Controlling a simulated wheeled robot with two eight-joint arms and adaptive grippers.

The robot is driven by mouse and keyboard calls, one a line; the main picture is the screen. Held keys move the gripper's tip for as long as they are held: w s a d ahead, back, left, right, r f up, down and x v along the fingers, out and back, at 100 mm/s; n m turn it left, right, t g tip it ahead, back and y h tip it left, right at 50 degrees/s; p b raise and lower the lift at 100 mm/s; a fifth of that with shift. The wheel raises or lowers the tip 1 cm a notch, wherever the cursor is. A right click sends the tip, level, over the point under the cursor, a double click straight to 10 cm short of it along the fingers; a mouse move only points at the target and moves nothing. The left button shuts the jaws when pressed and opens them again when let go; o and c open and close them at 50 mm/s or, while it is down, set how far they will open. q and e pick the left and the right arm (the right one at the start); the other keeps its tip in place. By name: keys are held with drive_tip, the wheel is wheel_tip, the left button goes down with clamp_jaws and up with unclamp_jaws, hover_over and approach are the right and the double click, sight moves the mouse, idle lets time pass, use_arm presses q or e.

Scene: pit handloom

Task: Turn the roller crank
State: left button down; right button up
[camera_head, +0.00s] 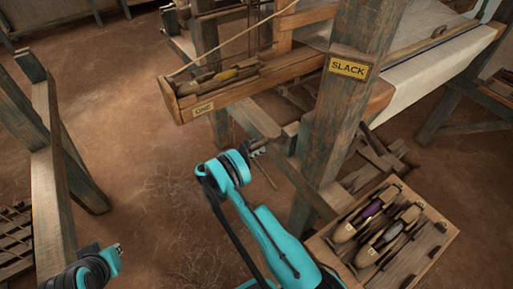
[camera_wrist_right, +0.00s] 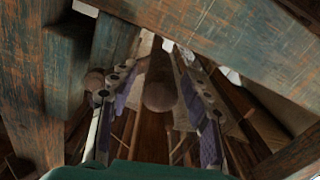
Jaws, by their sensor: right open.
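My right gripper (camera_head: 256,147) is beside the loom's upright post in the head view. In the right wrist view its two fingers (camera_wrist_right: 157,80) are apart. A round-ended wooden piece (camera_wrist_right: 160,93) shows between them; it looks like the crank handle, but I cannot tell whether a finger touches it. A second rounded wooden knob (camera_wrist_right: 95,80) is at the left finger. In the head view the crank is not clear behind my gripper and the post. My left gripper (camera_head: 116,250) is at the bottom left, only partly seen, away from the loom.
The post (camera_head: 345,120) with a SLACK sign (camera_head: 348,67) stands just right of my right gripper. A wooden box marked ONE (camera_head: 203,109) is above it. A tray (camera_head: 427,257) of shuttles is at the lower right. Open floor (camera_head: 140,160) lies to the left.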

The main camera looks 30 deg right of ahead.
drive_tip(key=shift+d, duration=0.5)
clamp_jaws()
